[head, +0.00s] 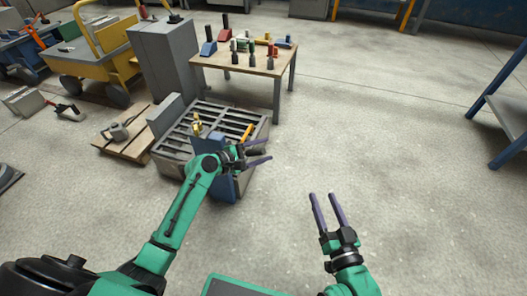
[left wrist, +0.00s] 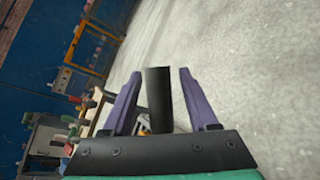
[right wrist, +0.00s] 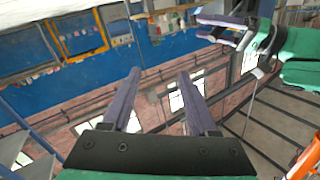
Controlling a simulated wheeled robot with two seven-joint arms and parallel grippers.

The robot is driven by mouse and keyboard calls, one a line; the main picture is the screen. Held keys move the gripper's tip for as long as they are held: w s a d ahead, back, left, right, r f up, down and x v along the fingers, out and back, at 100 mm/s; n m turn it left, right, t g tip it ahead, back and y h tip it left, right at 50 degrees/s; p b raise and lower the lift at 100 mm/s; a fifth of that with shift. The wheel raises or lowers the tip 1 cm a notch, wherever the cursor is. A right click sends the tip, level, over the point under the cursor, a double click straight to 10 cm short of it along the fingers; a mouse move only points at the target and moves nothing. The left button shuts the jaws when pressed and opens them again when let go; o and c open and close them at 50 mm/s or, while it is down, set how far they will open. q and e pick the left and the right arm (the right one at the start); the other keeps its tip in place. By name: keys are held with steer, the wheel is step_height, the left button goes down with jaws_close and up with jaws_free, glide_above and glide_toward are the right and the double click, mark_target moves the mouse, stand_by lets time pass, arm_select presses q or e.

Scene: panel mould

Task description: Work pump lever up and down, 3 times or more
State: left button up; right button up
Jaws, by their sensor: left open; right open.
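My left gripper (head: 268,151) is open at the right front corner of the slotted grey mould (head: 188,158). In the left wrist view a dark upright bar (left wrist: 159,98), which looks like the pump lever's grip, stands between its two purple fingers, with gaps showing on both sides. A blue body (head: 224,184), perhaps the pump, shows partly behind my left arm. An orange bar (head: 247,131) rises just behind the left gripper; I cannot tell whether it belongs to the lever. My right gripper (head: 327,196) is open and empty over bare floor, to the right.
A wooden table (head: 232,61) with several coloured tools stands behind the mould. A small yellow fitting (head: 197,125) sits on the mould. A wooden pallet (head: 130,142) and a yellow cart (head: 95,65) are at left. The floor (head: 400,140) at right is clear up to a blue rack (head: 505,110).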

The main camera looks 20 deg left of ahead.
arm_select(q)
steer(key=shift+w+d, duration=0.1)
steer(key=shift+d, duration=0.05)
steer(key=shift+f, duration=0.1)
jaws_close()
stand_by(1.4)
